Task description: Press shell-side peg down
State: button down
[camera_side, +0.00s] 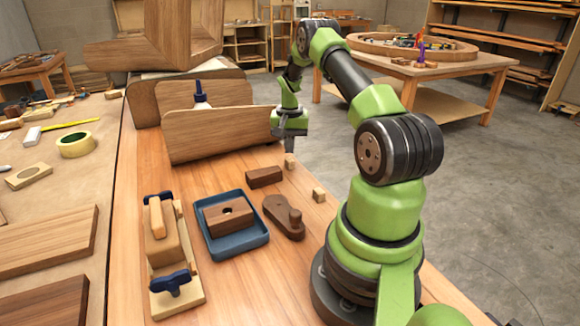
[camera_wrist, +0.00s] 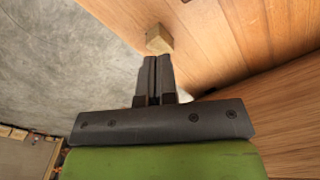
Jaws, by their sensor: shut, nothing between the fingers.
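A small light wooden block (camera_side: 290,160), which looks like a peg, stands on the bench close to its right edge, beside a curved wooden panel (camera_side: 215,133). My gripper (camera_side: 290,150) points down at it, with its fingertips just above or touching the block's top. In the wrist view the shut fingers (camera_wrist: 157,60) sit side by side, and the light block (camera_wrist: 158,39) shows just past their tips. Contact between them cannot be told. The fingers hold nothing. A second small light block (camera_side: 319,195) stands nearer my base. Which one is the shell-side peg is not marked.
A dark block (camera_side: 264,177), a dark wooden piece with a knob (camera_side: 284,217) and a blue tray (camera_side: 236,252) holding a brown block lie on the bench. A clamped wooden fixture (camera_side: 165,250) stands left of the tray. Grey floor lies past the bench's right edge.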

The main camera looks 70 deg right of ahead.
aim_at(290, 159)
jog(key=shift+f, duration=2.45)
jog(key=shift+r, duration=4.05)
jog(key=w+a+r+n+t, duration=0.2)
jog(key=a+r+n, duration=0.1)
jog(key=a+r, duration=0.65)
jog(key=w+a+r+n+t, duration=0.2)
jog(key=w+a+r, duration=0.1)
jog(key=a+r, duration=0.65)
jog(key=s+a+r+n+t+y, duration=0.1)
jog(key=s+a+r+n, duration=0.1)
jog(key=s+a, duration=0.5)
jog(key=s+a+r+n+t+y, duration=0.1)
jog(key=s+a+r+n+t, duration=0.1)
jog(key=s+a+n, duration=0.2)
jog(key=s+a, duration=0.3)
jog(key=a, duration=0.2)
jog(key=shift+s+a+r, duration=0.2)
jog(key=shift+s+a, duration=0.1)
jog(key=shift+s, duration=0.05)
